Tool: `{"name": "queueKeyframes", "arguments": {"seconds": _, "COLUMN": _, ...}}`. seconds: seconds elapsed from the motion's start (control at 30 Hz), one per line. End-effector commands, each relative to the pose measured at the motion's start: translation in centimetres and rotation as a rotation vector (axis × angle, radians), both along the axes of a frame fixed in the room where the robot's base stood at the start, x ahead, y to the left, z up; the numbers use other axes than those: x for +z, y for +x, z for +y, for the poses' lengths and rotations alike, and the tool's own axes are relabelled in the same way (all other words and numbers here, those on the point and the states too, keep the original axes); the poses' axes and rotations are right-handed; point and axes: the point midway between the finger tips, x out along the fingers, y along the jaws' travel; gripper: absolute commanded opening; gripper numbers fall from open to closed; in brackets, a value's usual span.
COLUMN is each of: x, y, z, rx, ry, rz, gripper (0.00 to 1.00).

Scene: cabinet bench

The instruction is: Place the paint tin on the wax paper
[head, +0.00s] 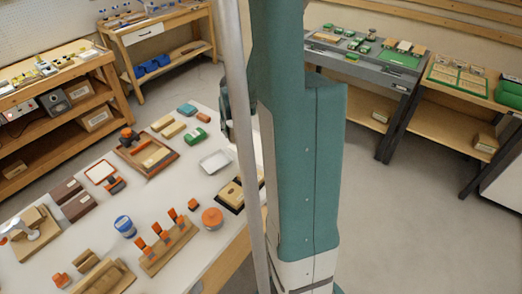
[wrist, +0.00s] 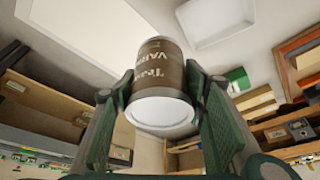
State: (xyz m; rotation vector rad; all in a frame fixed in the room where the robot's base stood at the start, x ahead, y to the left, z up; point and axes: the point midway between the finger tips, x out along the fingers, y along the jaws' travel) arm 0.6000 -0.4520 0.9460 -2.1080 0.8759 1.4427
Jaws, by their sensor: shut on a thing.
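In the wrist view my gripper (wrist: 160,82) is shut on the paint tin (wrist: 165,66), a brown can with varnish lettering. Its pale round end faces the camera, and a green-padded finger presses on each side. The tabletop lies beyond it; I cannot tell how high the tin is held. In the head view my arm and a pole hide the tin, and I cannot make out the sheet there.
A wooden tray (head: 147,153) holds blocks. Other benches stand around.

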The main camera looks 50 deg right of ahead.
Motion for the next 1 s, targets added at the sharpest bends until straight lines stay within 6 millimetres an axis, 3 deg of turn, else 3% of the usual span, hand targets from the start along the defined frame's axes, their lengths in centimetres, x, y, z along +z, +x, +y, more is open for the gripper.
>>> {"name": "queueKeyframes", "arguments": {"seconds": 0.2, "x": 0.2, "y": -2.8, "z": -4.1, "rx": -0.002, "ry": -0.007, "rz": -0.006, "gripper": 0.24}}
{"name": "queueKeyframes", "arguments": {"seconds": 0.5, "x": 0.3, "y": -6.0, "z": -8.1, "rx": 0.001, "ry": -0.015, "rz": -0.013, "gripper": 0.24}}
{"name": "queueKeyframes", "arguments": {"seconds": 1.0, "x": 0.3, "y": -7.0, "z": -9.4, "rx": 0.004, "ry": -0.019, "rz": -0.015, "gripper": 0.24}}
